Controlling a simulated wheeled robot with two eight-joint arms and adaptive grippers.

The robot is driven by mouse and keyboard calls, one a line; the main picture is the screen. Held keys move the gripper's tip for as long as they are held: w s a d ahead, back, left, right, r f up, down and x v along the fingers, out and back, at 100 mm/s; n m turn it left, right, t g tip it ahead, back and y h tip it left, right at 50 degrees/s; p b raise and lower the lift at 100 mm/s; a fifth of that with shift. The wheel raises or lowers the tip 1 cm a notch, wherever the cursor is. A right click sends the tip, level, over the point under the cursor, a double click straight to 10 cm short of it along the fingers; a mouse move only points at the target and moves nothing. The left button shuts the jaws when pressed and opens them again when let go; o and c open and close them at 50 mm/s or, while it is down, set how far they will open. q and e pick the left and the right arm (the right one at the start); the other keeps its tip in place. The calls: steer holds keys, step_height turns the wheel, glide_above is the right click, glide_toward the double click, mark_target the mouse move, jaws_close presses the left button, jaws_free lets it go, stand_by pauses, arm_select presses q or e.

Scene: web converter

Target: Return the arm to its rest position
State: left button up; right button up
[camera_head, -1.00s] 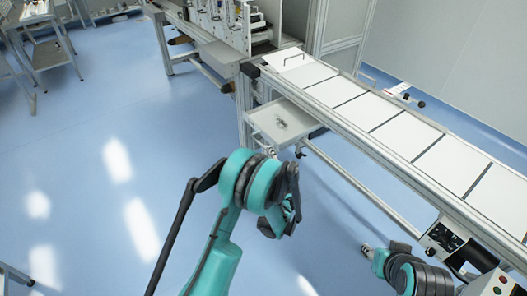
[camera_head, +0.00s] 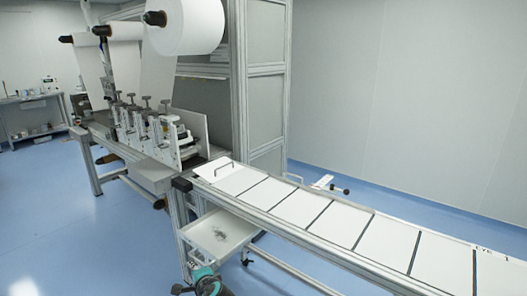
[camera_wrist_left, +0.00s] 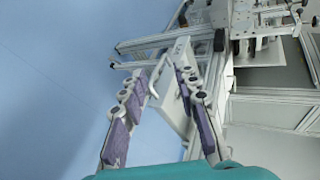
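My left arm (camera_head: 207,283) shows only as a teal and black joint at the bottom edge of the head view, below a drawer-like tray. My left gripper (camera_wrist_left: 163,74) fills the middle of the left wrist view. Its two purple-padded fingers stand apart with nothing between them, so it is open and empty. Behind the fingers are the pale tray and the machine frame. My right arm and right gripper are out of both current views.
The white-panelled conveyor (camera_head: 290,205) runs to the lower right. The grey tray (camera_head: 190,233) hangs under its near end. The converter machine (camera_head: 150,130) with a large white roll (camera_head: 190,25) stands behind. Blue floor (camera_head: 60,220) at the left is clear.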

arm_select(q)
steer(key=s+d+r+n+g+h, duration=0.1)
steer(key=s+n, duration=0.5)
steer(key=s, duration=0.8)
steer(key=s+d+r+n+g+h, duration=0.2)
steer(key=s+n+h, duration=0.4)
steer(key=s, duration=0.8)
steer(key=shift+s+d+r, duration=0.2)
steer(key=shift+d+r, duration=0.3)
steer(key=shift+d, duration=0.6)
steer(key=shift+d, duration=0.1)
